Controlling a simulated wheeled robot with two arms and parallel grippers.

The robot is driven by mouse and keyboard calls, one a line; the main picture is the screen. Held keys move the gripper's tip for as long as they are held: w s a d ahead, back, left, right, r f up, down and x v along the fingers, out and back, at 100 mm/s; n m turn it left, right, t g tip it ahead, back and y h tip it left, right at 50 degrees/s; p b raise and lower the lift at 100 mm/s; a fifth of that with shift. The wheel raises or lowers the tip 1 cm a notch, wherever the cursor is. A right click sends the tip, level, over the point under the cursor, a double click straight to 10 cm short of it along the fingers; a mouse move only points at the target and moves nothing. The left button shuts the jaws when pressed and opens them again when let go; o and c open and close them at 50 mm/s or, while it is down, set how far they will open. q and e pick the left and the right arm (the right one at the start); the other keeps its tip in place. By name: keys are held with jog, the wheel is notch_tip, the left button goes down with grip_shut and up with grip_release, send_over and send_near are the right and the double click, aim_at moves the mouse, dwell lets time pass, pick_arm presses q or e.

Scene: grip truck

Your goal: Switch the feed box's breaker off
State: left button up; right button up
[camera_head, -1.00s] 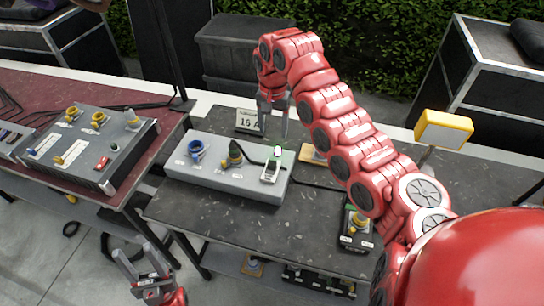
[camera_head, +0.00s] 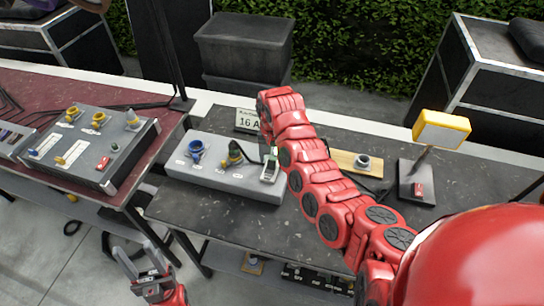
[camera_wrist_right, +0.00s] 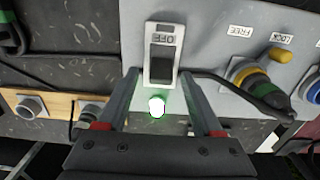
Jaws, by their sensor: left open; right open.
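The feed box (camera_head: 222,178) is a long grey box on the dark table, with a blue socket (camera_head: 196,149) and a plugged-in connector (camera_head: 235,153). Its breaker (camera_head: 269,172) is a dark rocker in a pale plate at the right end. In the right wrist view the breaker (camera_wrist_right: 161,66) shows an inverted "OFF" label, and a lit green-rimmed lamp (camera_wrist_right: 157,107) sits beside it. My right gripper (camera_wrist_right: 160,74) is open, its fingertips on either side of the breaker plate; contact cannot be told. Its fingers are mostly hidden in the head view. My left gripper (camera_head: 135,252) is open and empty, low beside the table.
A "16 A" card (camera_head: 247,121) stands behind the box. A wooden board with a socket (camera_head: 356,162) and a yellow-headed stand (camera_head: 441,130) are to the right. Another panel box (camera_head: 85,150) sits on the red table at left. A black cable runs from the connector.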

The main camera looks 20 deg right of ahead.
jog(key=shift+c, duration=0.8)
grip_shut()
